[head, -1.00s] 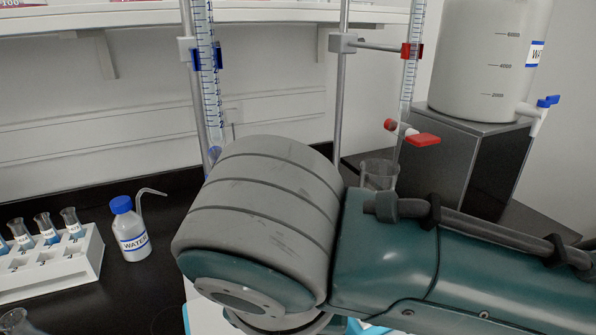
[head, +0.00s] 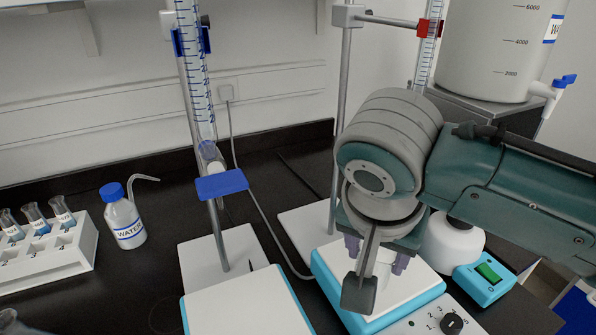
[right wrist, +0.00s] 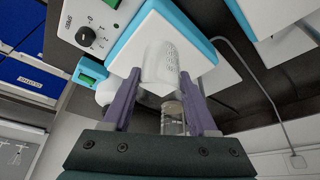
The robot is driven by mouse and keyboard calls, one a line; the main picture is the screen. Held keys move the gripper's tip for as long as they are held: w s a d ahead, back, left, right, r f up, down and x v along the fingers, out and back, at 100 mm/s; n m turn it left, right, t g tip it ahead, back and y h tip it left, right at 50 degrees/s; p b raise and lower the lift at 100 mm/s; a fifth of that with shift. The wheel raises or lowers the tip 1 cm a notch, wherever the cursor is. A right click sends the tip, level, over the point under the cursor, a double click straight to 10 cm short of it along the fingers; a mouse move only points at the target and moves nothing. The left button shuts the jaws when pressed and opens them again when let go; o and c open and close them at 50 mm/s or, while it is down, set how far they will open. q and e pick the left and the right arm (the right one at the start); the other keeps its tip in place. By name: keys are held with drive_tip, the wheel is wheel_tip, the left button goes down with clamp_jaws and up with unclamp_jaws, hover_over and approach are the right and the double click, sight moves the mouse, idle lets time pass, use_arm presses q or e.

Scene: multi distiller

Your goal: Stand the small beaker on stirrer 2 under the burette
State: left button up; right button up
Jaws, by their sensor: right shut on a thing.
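My right gripper (head: 378,255) is over the white-topped, blue-edged right stirrer (head: 420,284); the arm covers much of it. In the right wrist view my right gripper (right wrist: 160,85) is shut on a pale, whitish vessel (right wrist: 161,66), apparently the small beaker, in front of the stirrer's white plate (right wrist: 190,35). I cannot tell whether it touches the plate. A clear glass vessel (right wrist: 173,119) shows farther back between the fingers. The red-clamped burette (head: 427,55) rises behind my arm; its lower end is hidden. The stirrer's number is not readable. My left gripper is out of view.
A blue-valved burette (head: 196,85) hangs above the left stirrer (head: 245,308). A metal stand rod (head: 341,120) rises behind my gripper. A rounded white object (head: 452,246) is beside the right stirrer. A water bottle (head: 123,222) and flask rack (head: 55,262) stand left.

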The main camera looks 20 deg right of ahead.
drive_tip(key=w+d, duration=0.1)
drive_tip(key=d, duration=0.1)
drive_tip(key=w+d+f, duration=0.1)
drive_tip(key=w, duration=0.1)
drive_tip(key=shift+w+d, duration=0.1)
drive_tip(key=shift+d, duration=0.3)
drive_tip(key=shift+f, duration=0.25)
drive_tip(key=shift+f, duration=0.15)
drive_tip(key=o, duration=1.4)
drive_tip(key=shift+c, duration=0.2)
